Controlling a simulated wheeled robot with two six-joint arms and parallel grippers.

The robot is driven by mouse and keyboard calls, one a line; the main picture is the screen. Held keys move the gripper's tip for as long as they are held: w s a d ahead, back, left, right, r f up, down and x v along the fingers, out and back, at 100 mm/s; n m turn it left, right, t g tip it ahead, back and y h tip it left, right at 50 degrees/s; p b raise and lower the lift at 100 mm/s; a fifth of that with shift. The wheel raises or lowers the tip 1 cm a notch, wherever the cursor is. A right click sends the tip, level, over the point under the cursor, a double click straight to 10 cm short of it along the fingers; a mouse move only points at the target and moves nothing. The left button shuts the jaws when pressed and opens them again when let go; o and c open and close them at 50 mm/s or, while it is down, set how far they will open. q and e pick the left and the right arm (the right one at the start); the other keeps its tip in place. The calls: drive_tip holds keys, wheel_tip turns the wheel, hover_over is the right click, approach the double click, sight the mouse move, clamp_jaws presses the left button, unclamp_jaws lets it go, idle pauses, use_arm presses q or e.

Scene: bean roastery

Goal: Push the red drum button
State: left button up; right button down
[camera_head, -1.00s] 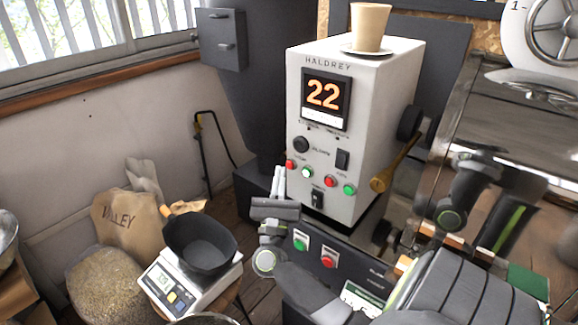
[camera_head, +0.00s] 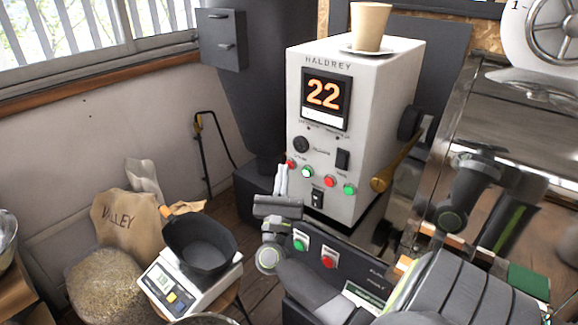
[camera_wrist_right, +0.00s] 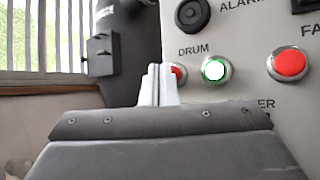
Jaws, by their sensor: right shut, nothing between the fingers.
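The red drum button (camera_head: 290,164) is at the left end of the button row on the white HALDREY cabinet (camera_head: 378,120). In the wrist view the red button (camera_wrist_right: 179,74) sits below the DRUM label, partly hidden behind my fingertips. Beside it on the right is a bright, lit green button (camera_head: 307,172). My right gripper (camera_head: 281,179) is shut and empty, its pale fingers pointing at the cabinet just below and left of the red button in the head view. I cannot tell whether the tips touch it. My left gripper is not in view.
Another red button (camera_head: 330,181) and a green one (camera_head: 349,189) sit further right on the cabinet. A lower dark panel (camera_head: 345,272) has its own green and red buttons. A cup (camera_head: 369,27) stands on top. A scale (camera_head: 170,283) with a black pan is at lower left.

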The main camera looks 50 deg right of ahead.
drive_tip(key=shift+d, duration=0.4)
drive_tip(key=shift+a, duration=0.15)
idle(0.4)
drive_tip(key=shift+a+b, duration=0.3)
drive_tip(key=shift+a, duration=0.4)
drive_tip(key=shift+a+f, duration=0.1)
drive_tip(key=shift+s+a+b, duration=0.15)
drive_tip(key=shift+a+b, duration=0.2)
drive_tip(key=shift+a, duration=0.85)
drive_tip(key=shift+s+a+b, duration=0.1)
drive_tip(key=shift+a+b, duration=0.2)
drive_tip(key=shift+a, duration=0.9)
